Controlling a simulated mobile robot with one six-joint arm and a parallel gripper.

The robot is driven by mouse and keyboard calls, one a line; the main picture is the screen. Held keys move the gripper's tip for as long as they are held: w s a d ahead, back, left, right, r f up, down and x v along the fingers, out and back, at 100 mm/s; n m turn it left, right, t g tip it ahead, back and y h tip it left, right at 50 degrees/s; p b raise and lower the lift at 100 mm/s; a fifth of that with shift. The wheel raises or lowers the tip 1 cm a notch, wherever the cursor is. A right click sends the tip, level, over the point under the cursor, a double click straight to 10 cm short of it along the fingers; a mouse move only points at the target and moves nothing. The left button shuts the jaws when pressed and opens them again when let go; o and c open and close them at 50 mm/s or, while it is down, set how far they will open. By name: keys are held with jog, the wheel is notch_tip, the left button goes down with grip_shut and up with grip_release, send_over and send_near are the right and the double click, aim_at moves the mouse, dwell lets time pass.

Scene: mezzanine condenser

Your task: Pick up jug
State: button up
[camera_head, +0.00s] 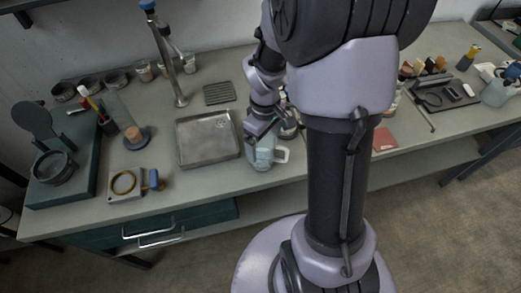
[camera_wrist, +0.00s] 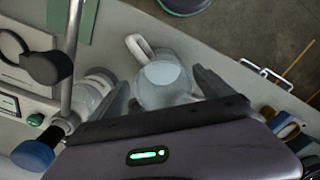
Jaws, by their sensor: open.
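The jug (camera_head: 263,158) is pale blue-grey with a white handle and stands near the front edge of the bench. In the wrist view the jug (camera_wrist: 165,85) shows between the two dark fingers of my gripper (camera_wrist: 160,78), its handle pointing up and left. My gripper (camera_head: 262,131) is open, with one finger on each side of the jug. I cannot tell whether either finger touches it. The lower part of the jug is partly hidden by the gripper body in the wrist view.
A square metal tray (camera_head: 207,139) lies left of the jug, with a dark grille (camera_head: 219,93) behind it. A glass vessel (camera_wrist: 97,87) stands close to the left finger in the wrist view. A reddish pad (camera_head: 384,139) lies to the right. My arm hides part of the bench.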

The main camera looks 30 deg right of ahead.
jog(key=f+b, duration=0.1)
jog(key=f, duration=0.1)
jog(key=f+b, duration=0.1)
jog(key=f, duration=0.1)
jog(key=f+b, duration=0.1)
jog(key=f, duration=0.2)
jog(key=shift+s+a, duration=0.15)
jog(key=shift+s, duration=0.1)
jog(key=shift+r, duration=0.1)
jog(key=shift+c, duration=0.2)
jog(key=c, duration=1.5)
